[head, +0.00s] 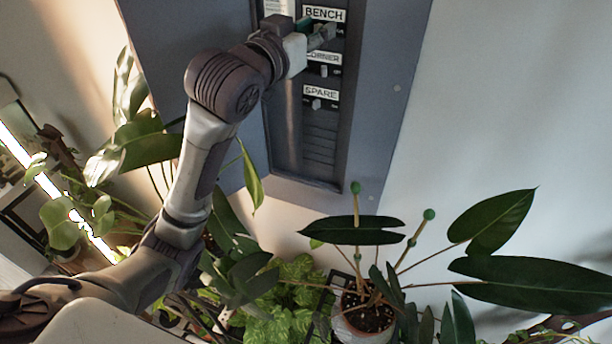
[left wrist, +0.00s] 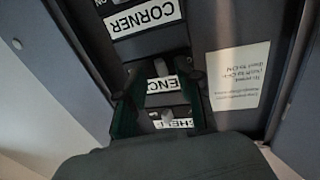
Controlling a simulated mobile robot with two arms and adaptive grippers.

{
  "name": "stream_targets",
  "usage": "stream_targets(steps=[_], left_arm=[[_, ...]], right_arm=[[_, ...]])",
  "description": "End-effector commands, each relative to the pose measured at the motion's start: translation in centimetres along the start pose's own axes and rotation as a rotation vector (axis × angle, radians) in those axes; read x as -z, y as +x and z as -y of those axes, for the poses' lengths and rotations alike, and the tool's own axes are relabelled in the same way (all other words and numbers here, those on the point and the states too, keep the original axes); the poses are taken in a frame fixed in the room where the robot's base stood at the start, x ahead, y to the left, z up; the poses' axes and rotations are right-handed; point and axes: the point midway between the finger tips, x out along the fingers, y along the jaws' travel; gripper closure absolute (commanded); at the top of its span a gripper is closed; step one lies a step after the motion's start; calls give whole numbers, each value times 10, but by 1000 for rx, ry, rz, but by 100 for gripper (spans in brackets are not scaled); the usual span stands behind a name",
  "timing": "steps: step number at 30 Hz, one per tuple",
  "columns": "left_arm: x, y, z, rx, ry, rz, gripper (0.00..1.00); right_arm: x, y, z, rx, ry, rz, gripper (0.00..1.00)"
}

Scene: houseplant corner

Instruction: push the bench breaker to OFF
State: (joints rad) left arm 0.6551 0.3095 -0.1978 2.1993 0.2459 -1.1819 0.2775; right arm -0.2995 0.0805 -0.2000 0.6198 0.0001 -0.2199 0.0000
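The bench breaker's label (head: 323,14) reads BENCH near the top of the grey panel in the head view. In the left wrist view the same label (left wrist: 163,84) is upside down, with a small pale lever (left wrist: 160,68) beside it. My left gripper (head: 318,33) is at the BENCH row in the head view and partly hides the lever there. In the left wrist view its two dark green fingers (left wrist: 160,92) stand apart, one on each side of the BENCH label. Nothing is held between them. I cannot tell contact or the lever's setting. My right gripper is not in view.
CORNER (head: 323,58) and SPARE (head: 320,93) breakers sit below BENCH. Another breaker row (left wrist: 178,124) lies on its other side, close to my fingers. A paper notice (left wrist: 237,75) is on the panel. Leafy plants and a white pot (head: 362,318) stand below the panel.

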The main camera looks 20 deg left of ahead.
Motion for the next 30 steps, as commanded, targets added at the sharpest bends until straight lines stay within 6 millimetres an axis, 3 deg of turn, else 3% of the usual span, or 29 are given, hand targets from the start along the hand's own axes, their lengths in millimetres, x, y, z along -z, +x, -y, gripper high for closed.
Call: stream_targets(steps=[8, 18, 21, 30], left_arm=[[1, 0, -9, 183, -3, -2, 65], [-1, -70, -20, 180, -4, -8, 65], [-6, -88, -23, 182, -5, -11, 65], [-5, -106, -26, 181, -3, -9, 65]], right_arm=[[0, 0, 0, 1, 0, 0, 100], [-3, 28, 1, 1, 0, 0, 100], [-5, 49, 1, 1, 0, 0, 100], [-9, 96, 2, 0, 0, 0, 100]])
